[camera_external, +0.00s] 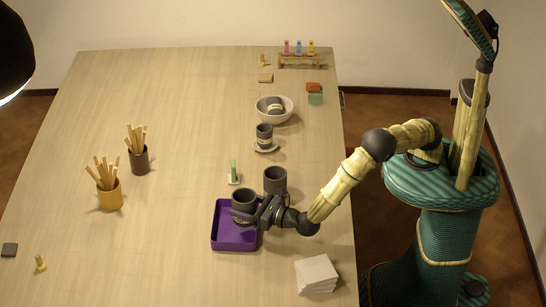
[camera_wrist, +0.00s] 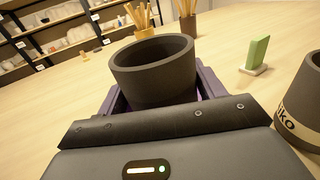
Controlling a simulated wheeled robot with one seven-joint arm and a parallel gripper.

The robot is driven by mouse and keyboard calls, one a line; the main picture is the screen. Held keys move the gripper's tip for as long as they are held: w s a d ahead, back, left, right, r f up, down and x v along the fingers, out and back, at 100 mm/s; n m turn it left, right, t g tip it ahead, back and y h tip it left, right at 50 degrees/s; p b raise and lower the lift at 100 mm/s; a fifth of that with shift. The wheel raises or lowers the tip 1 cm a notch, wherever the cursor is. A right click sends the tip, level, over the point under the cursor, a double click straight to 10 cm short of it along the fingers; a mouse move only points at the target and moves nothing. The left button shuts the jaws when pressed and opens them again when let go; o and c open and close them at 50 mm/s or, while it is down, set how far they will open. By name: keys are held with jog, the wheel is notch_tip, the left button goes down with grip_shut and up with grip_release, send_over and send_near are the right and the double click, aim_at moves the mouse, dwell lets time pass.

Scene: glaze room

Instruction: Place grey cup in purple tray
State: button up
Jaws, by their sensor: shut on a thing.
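A grey cup (camera_external: 244,199) is upright in my gripper (camera_external: 250,215), over the purple tray (camera_external: 221,240). My gripper is shut on this cup and comes in from the right. The cup (camera_wrist: 155,70) fills the middle of the wrist view, with the tray's purple walls (camera_wrist: 211,84) around and behind it. I cannot tell whether the cup's base touches the tray floor. The fingertips are mostly hidden.
A second grey cup (camera_external: 275,180) stands just behind the tray, close to my wrist. A green block on a stand (camera_external: 234,173) is behind the tray. White tiles (camera_external: 316,273) lie at front right. A grey cup on a saucer (camera_external: 265,147) stands further back.

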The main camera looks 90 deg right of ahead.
jog(key=shift+f+b, duration=0.3)
jog(key=shift+f, duration=0.1)
jog(key=o, duration=1.1)
jog(key=shift+o, duration=0.2)
jog(key=shift+r, duration=0.15)
jog(key=shift+r+p, duration=0.25)
jog(key=shift+p, duration=0.1)
jog(key=b+v, duration=0.2)
jog(key=v, duration=1)
